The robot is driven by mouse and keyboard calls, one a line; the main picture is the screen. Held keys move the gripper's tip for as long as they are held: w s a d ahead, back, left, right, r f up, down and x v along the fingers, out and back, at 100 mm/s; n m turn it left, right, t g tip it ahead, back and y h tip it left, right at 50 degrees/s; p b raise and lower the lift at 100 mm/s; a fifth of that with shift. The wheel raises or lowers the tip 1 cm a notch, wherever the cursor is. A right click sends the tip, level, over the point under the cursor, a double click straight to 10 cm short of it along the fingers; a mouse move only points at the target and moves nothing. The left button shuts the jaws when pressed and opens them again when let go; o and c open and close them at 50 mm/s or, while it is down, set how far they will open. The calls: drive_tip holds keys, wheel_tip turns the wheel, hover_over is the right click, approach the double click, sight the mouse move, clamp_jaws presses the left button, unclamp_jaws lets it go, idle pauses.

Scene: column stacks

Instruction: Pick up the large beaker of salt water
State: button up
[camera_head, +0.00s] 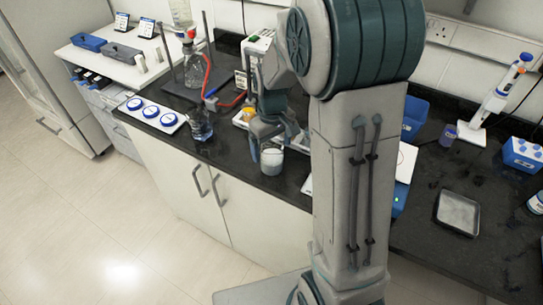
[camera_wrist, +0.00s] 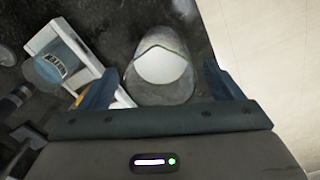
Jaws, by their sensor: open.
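A glass beaker with whitish, cloudy contents (camera_head: 271,161) stands upright near the front edge of the dark bench; I take it as the large beaker of salt water. My gripper (camera_head: 268,138) is right at it, pointing down. In the wrist view the beaker (camera_wrist: 162,66) lies between my two open fingers (camera_wrist: 160,75), with a gap showing on the right side. Part of the beaker's upper side is hidden by my gripper in the head view.
Another glass vessel with clear bluish liquid (camera_head: 200,125) stands to the left, near a white strip with blue round dishes (camera_head: 152,113). A flask with red tubing (camera_head: 196,70) stands behind. A white-and-yellow item (camera_head: 244,117) sits close behind my gripper. A metal tray (camera_head: 458,213) lies at right.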

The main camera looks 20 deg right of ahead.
drive_tip(key=shift+f, duration=1.45)
drive_tip(key=c, duration=1.2)
